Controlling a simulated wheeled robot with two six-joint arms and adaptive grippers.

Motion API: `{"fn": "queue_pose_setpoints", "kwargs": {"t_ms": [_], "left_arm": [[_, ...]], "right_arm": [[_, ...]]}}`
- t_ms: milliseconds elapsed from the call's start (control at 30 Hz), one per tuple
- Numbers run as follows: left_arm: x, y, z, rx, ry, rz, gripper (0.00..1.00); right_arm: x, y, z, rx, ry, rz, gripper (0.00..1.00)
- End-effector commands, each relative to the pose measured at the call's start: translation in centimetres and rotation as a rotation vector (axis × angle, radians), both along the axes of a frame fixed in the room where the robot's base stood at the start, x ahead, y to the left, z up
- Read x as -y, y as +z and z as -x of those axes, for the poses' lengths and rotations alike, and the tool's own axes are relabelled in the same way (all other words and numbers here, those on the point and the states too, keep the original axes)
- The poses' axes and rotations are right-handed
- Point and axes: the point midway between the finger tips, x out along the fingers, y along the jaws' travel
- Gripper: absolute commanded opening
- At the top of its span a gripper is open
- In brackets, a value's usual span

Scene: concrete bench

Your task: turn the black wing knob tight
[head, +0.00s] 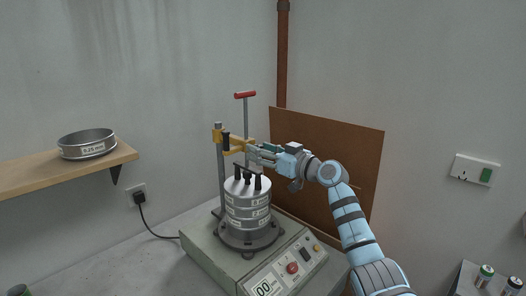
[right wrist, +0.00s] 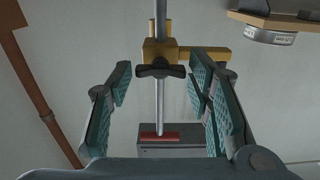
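The black wing knob (right wrist: 161,70) shows in the right wrist view, in front of the upright steel rod and beside the yellow clamp (right wrist: 215,55). My right gripper (right wrist: 160,95) is open, with one teal-padded finger on each side of the knob and clear gaps to both. Nothing is held. In the head view my right gripper (head: 251,156) is at the yellow clamp arm (head: 236,150), above the stacked sieves (head: 247,207). I cannot make out the wing knob for sure in the head view. My left gripper is in neither view.
The sieves stand on a grey shaker (head: 213,262) with a control panel. A red-handled rod (head: 245,95) rises behind the clamp. A brown board (head: 345,160) leans close behind my right arm. A wooden shelf (head: 60,175) holds another sieve (head: 87,144) at left.

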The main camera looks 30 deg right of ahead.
Motion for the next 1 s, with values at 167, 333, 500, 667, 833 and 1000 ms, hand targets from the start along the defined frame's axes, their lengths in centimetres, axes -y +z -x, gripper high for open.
{"fn": "queue_pose_setpoints", "kwargs": {"t_ms": [167,333,500,667,833,1000], "left_arm": [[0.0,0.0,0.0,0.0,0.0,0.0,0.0],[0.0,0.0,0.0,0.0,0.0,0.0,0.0],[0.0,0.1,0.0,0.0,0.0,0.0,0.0],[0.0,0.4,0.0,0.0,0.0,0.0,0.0],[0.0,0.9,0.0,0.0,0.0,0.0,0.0],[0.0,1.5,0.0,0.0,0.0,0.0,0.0]], "right_arm": [[0.0,0.0,0.0,0.0,0.0,0.0,0.12],[0.0,0.0,0.0,-0.002,-0.001,-0.005,0.12],[0.1,0.0,0.0,-0.012,-0.001,-0.035,0.12],[0.1,0.1,0.0,-0.036,-0.001,-0.103,0.12],[0.1,0.1,0.0,-0.078,-0.001,-0.219,0.12],[0.0,0.1,0.0,-0.13,-0.001,-0.365,0.12]]}}
